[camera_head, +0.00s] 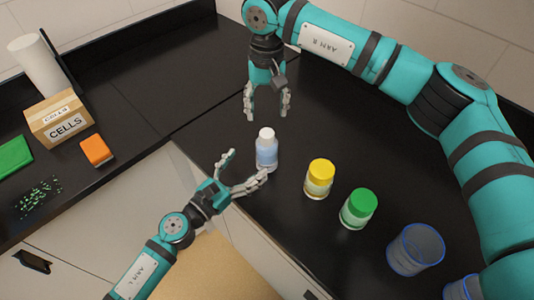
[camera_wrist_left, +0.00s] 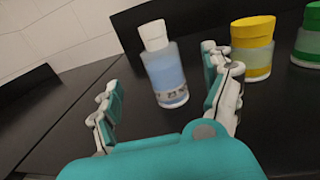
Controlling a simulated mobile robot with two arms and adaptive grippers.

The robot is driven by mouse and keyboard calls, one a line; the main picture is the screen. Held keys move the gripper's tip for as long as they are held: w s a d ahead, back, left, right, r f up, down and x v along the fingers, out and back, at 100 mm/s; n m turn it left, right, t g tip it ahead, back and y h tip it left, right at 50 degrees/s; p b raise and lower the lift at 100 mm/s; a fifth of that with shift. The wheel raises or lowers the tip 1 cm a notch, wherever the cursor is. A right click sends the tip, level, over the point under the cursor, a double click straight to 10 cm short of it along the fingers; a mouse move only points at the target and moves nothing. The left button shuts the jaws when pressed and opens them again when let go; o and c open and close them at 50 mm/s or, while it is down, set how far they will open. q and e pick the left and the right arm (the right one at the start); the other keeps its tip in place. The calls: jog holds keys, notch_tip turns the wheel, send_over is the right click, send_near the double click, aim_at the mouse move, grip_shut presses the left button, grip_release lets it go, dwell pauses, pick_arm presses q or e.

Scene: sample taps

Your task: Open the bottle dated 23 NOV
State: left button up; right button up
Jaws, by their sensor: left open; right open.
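A bottle with a white cap and pale blue liquid (camera_head: 266,155) stands upright on the black counter. In the left wrist view the same bottle (camera_wrist_left: 165,72) stands ahead, between the directions of my fingers; its small dark print seems to start with "23", the rest unreadable. My left gripper (camera_head: 248,163) is open, its spread fingers just left of and below the bottle, not closed on it. My right gripper (camera_head: 267,115) is open, pointing down above and behind the white cap, holding nothing. A yellow-capped bottle (camera_head: 319,180) and a green-capped bottle (camera_head: 358,209) stand to the right.
Blue-rimmed clear cups (camera_head: 416,250) stand at lower right. On the left counter are a cardboard "CELLS" box (camera_head: 60,118), an orange box (camera_head: 97,150), a green item (camera_head: 14,157), scattered green bits (camera_head: 38,198) and a white roll (camera_head: 38,66). The counter behind my right gripper is clear.

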aim_at(267, 145)
pick_arm(q)
jog(key=x, duration=0.9)
